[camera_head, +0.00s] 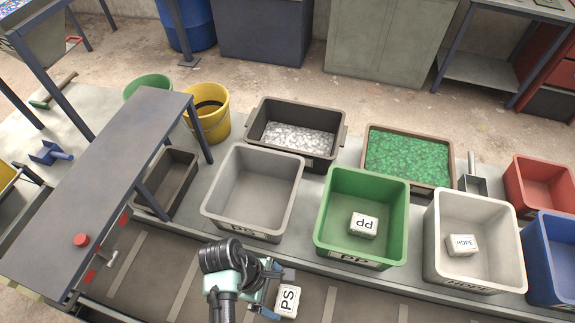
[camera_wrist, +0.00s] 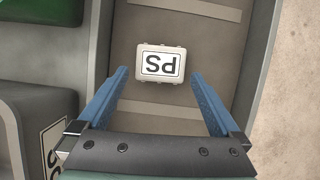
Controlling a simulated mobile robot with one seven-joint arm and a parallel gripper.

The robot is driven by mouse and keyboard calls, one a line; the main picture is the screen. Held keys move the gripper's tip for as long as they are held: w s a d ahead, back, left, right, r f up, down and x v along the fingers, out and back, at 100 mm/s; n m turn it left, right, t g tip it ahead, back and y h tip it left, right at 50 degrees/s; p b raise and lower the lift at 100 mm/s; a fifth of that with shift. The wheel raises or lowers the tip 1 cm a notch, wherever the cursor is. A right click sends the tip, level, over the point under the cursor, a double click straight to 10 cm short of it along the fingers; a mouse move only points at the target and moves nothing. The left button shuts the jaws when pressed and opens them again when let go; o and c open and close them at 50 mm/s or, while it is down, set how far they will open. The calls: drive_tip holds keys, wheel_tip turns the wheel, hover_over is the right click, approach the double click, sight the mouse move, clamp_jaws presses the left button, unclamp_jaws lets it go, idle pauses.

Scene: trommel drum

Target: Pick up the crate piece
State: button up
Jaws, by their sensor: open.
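The crate piece appears to be the small white block marked PS (camera_head: 288,301). It lies flat on the dark belt in front of the bins, and also shows in the wrist view (camera_wrist: 160,63). My gripper (camera_head: 272,293) is just left of it in the head view, pointing down. In the wrist view my gripper's (camera_wrist: 159,73) blue fingers are spread, one on each side of the block, with gaps on both sides. The fingers touch nothing. How far the tips are above the belt is unclear.
A grey bin (camera_head: 222,200), a green bin (camera_head: 333,225) holding a PP block (camera_head: 363,224), and a white bin (camera_head: 437,245) holding an HDPE block (camera_head: 461,245) stand behind the belt. A blue bin (camera_head: 552,255) stands right. A raised grey table (camera_head: 100,170) stands left.

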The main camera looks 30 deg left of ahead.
sight(288, 300)
drive_tip(key=x, duration=0.5)
drive_tip(key=shift+w+d+p, duration=0.1)
drive_tip(key=shift+d+p, duration=0.15)
drive_tip(key=shift+p, duration=0.15)
drive_tip(key=shift+r, duration=0.1)
drive_tip(key=shift+c, duration=0.2)
drive_tip(key=c, duration=1)
drive_tip(key=shift+c, duration=0.2)
drive_tip(key=shift+r, duration=0.15)
